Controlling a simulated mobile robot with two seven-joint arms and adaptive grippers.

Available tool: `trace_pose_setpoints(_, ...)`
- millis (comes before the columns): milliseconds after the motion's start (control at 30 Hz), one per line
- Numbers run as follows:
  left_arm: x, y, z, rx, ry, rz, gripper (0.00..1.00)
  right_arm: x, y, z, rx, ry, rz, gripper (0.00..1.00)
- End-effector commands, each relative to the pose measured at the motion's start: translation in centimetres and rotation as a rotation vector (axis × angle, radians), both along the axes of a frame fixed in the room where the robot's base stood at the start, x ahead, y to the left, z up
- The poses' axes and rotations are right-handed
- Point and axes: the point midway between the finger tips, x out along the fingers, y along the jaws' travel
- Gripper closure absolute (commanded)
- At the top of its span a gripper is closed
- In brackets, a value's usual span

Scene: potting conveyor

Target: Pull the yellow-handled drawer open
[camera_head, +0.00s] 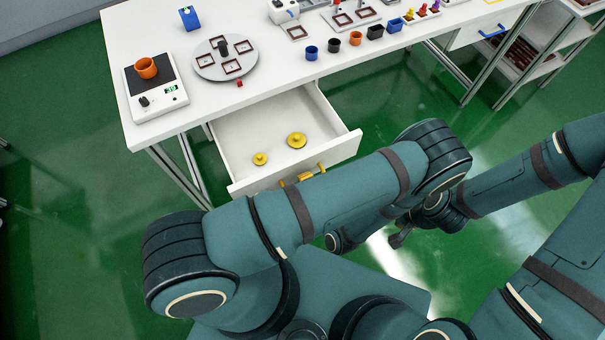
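The drawer (345,146) with the yellow handle (305,176) stands pulled well out of the white table. Its inside shows, with two yellow knobbed pieces (296,140) lying in it. My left arm crosses in front of the drawer and hides part of its front, below the handle. No fingers show on the handle. Dark gripper parts (403,237) show low between my arms, apart from the handle and to its right. My arms overlap there, so I cannot tell how the fingers of either gripper stand.
A scale (157,88) with an orange pot and a round grey plate (226,60) stand on the table above the drawer. Several small pots line its front edge. A blue-handled drawer (470,36) is at the right. Green floor (400,98) lies clear between them.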

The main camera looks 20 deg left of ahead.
Motion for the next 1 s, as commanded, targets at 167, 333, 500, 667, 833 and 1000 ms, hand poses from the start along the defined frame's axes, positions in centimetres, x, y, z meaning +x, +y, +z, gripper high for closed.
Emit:
trace_pose_setpoints(167,0.0,-0.1,0.1,0.002,-0.003,-0.001,1.00,0.0,0.0,0.0,0.000,0.000,0.000,0.53)
trace_pose_setpoints(333,0.0,-0.1,0.1,0.002,-0.003,-0.001,1.00,0.0,0.0,0.0,0.000,0.000,0.000,0.53)
trace_pose_setpoints(500,0.0,-0.1,0.1,0.001,-0.002,-0.001,0.59,0.0,0.0,0.0,0.000,0.000,0.000,0.53)
trace_pose_setpoints(667,0.0,0.0,0.0,0.000,-0.002,-0.001,0.59,0.0,0.0,0.0,0.000,0.000,0.000,0.53)
trace_pose_setpoints(833,0.0,-0.1,0.6,-0.001,-0.002,-0.001,0.59,0.0,0.0,0.0,0.000,0.000,0.000,0.53)
trace_pose_setpoints(1000,0.1,-0.1,3.1,-0.001,-0.004,0.000,0.59,0.0,0.0,0.0,0.000,0.000,0.000,0.53)
